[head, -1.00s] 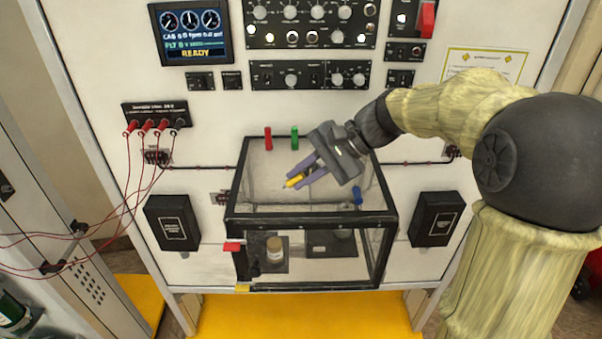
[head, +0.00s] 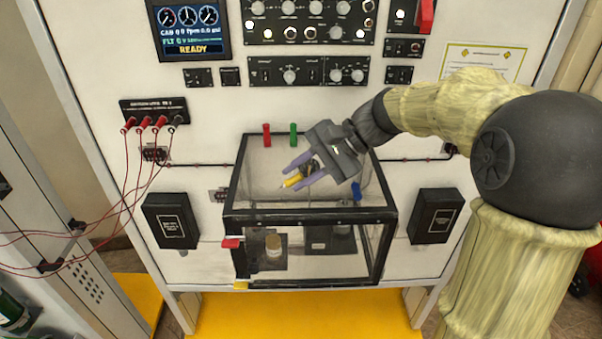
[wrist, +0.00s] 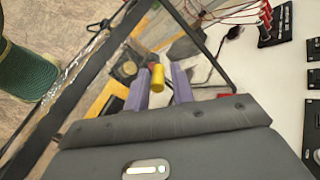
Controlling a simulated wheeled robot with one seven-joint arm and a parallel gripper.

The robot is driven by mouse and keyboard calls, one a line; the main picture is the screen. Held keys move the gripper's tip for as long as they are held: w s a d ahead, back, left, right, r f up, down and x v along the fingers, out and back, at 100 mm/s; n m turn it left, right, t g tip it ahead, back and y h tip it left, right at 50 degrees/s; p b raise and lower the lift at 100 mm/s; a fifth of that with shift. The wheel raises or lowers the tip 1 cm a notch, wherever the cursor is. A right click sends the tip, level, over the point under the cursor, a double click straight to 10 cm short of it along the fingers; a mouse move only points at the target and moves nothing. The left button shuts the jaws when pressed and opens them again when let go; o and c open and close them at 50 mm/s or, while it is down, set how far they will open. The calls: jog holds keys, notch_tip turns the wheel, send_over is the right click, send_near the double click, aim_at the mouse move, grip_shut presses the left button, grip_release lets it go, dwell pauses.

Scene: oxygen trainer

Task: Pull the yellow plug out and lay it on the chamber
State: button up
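The yellow plug (head: 293,181) shows at the clear top of the chamber (head: 310,218), a glass box with a dark frame. In the wrist view the plug (wrist: 157,77) stands between the two purple fingers, with a gap on each side. My gripper (head: 300,174) is over the chamber top with its fingers spread; it also shows in the wrist view (wrist: 160,71). The plug seems to lie on the clear top, but I cannot tell for sure whether it touches.
Red (head: 266,134) and green (head: 293,133) plugs are at the chamber's back edge. A blue plug (head: 357,191) is on its right side. Red cables (head: 127,185) hang at the left. The control panel (head: 308,72) is behind. The chamber top's front left is clear.

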jog(key=shift+o, duration=0.3)
jog(key=shift+f, duration=0.15)
jog(key=shift+s+d+f, duration=0.1)
jog(key=shift+d+f, duration=0.05)
jog(key=b+v, duration=0.2)
jog(key=v, duration=1.5)
jog(key=shift+r, duration=0.45)
